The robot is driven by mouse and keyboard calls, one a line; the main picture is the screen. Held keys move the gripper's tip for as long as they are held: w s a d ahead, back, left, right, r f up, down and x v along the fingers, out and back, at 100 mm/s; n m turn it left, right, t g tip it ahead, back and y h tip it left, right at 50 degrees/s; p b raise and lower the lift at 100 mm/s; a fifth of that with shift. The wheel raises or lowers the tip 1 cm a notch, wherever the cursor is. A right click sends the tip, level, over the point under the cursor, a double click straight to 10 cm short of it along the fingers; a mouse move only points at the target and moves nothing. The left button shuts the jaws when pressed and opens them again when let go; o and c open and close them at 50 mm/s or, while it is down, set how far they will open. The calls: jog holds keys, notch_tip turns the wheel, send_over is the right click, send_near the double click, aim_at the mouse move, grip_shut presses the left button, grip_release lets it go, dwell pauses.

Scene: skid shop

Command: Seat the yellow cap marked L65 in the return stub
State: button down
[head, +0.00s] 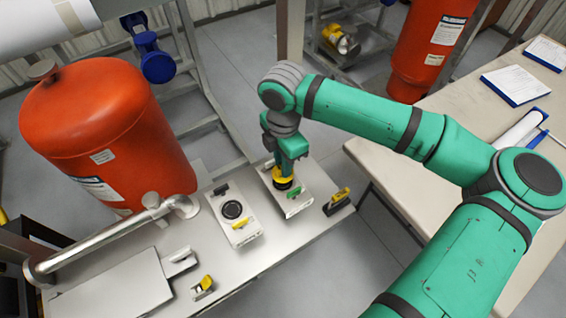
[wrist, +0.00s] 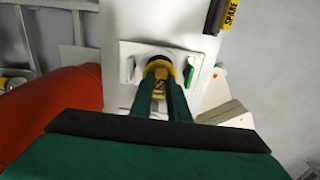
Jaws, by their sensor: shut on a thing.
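My gripper (head: 288,162) is shut on a yellow cap (head: 282,183). The cap is right over a dark round opening in a pale block (head: 298,206) on the bench. In the wrist view, my fingers (wrist: 160,97) grip the cap (wrist: 158,73), whose dark lettering is partly hidden and hard to read. The cap is at the opening on the white plate (wrist: 130,49), with a green piece (wrist: 188,72) beside it. My fingers hide much of the opening, so I cannot tell how deep the cap sits. I cannot read which block is the return stub.
A second pale block (head: 243,236) with a black round opening stands left. A dark holder with a yellow piece (head: 340,195), labelled SPARE in the wrist view (wrist: 231,14), stands right. Another yellow piece (head: 206,283) sits at the front. A red tank (head: 100,130) and metal pipe (head: 110,232) stand left.

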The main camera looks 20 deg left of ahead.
jog(key=shift+f, duration=2.15)
dwell(0.9)
jog(key=c, duration=1.6)
grip_release()
jog(key=shift+c, duration=0.8)
jog(key=shift+r, duration=4)
